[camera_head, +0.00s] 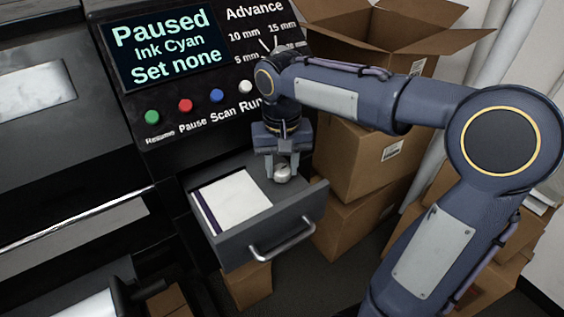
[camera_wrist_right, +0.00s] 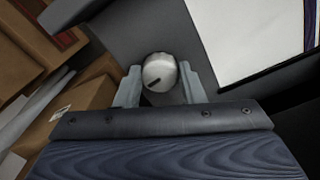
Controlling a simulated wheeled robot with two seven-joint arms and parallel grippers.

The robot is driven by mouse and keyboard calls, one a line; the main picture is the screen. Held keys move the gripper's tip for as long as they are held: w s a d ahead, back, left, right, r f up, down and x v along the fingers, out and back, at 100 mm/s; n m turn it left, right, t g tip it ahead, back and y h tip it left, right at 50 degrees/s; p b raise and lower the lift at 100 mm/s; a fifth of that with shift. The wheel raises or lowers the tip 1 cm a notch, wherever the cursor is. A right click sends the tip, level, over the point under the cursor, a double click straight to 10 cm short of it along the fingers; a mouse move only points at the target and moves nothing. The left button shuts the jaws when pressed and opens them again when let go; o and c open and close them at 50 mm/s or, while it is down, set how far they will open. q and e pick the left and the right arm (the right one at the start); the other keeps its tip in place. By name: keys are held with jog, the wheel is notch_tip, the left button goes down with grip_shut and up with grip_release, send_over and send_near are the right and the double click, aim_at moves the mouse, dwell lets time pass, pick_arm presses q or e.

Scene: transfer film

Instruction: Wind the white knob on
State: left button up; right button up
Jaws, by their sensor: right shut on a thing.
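The white knob (camera_head: 283,175) is a pale, rounded piece over the right part of the open drawer (camera_head: 262,240). In the right wrist view the knob (camera_wrist_right: 160,70) has a dark pointer mark and sits between the two fingers. My right gripper (camera_head: 281,169) points down and is shut on the knob; whether the knob touches the drawer floor I cannot tell. The panel's Advance scale (camera_head: 262,38), with 5, 10 and 15 mm marks, is partly hidden by my right arm. My left gripper is not in view.
A white sheet or pad (camera_head: 235,200) lies in the drawer's left part. The screen (camera_head: 162,47) reads "Paused, Ink Cyan, Set none". Several coloured buttons, including a red one (camera_head: 185,105), line the panel. Cardboard boxes (camera_head: 365,160) are stacked close on the right.

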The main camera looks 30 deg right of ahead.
aim_at(282, 170)
jog(key=shift+m, duration=0.3)
dwell(0.4)
jog(key=o, duration=1)
jog(key=shift+r, duration=0.1)
notch_tip(282, 170, up, 8)
jog(key=shift+f+p, duration=0.15)
jog(key=shift+p, duration=0.15)
